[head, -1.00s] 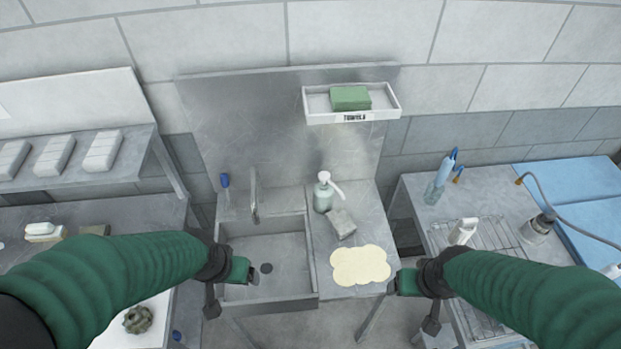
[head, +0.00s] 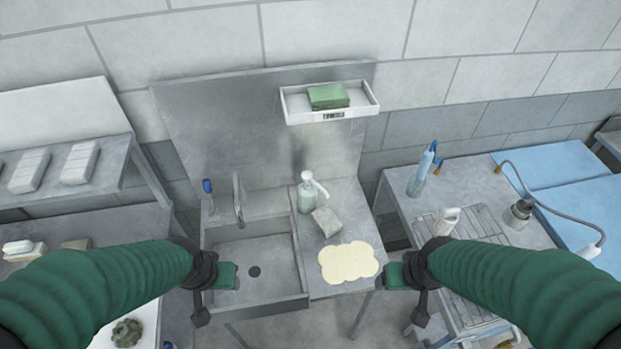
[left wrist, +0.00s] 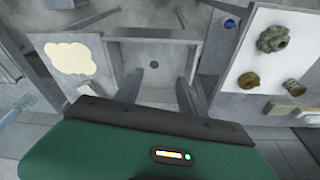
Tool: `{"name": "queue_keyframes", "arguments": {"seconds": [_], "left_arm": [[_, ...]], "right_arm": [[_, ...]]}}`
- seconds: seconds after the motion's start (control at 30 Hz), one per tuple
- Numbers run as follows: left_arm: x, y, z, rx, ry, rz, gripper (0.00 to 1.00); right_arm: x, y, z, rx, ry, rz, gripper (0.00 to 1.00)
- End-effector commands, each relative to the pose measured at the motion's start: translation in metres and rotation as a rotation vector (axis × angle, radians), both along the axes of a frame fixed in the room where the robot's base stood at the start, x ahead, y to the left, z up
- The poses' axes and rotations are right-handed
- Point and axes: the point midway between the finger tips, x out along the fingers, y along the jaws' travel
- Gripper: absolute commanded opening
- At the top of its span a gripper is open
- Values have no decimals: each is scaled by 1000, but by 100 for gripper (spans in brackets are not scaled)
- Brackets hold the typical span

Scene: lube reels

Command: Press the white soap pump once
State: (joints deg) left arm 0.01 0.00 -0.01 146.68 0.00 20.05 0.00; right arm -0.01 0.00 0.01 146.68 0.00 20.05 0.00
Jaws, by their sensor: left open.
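The soap pump (head: 308,193) has a pale green body and a white pump head with a spout pointing right. It stands upright on the steel counter right of the sink basin (head: 256,268), near the back panel. My left gripper (head: 228,275) is over the front of the sink, well short of the pump and apart from it. In the left wrist view its two fingers (left wrist: 158,86) are spread with nothing between them. My right gripper (head: 396,275) is right of the cream mat, in front of the counter; its jaw gap cannot be made out.
A grey sponge-like block (head: 326,221) sits just in front of the pump, with a cream cloud-shaped mat (head: 348,262) nearer. The faucet (head: 239,200) stands left of the pump. A white shelf (head: 331,116) with a green block (head: 328,97) hangs above.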

Motion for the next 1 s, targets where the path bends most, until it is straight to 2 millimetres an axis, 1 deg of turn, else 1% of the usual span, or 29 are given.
{"name": "queue_keyframes", "arguments": {"seconds": [0.03,0.07,0.33,1.0], "left_arm": [[0,0,0,0,0,0,39],[0,0,0,0,0,0,35],[0,0,0,0,0,0,0],[0,0,0,0,0,0,0]], "right_arm": [[0,0,0,0,0,0,74],[0,0,0,0,0,0,74],[0,0,0,0,0,0,74],[0,0,0,0,0,0,74]]}}
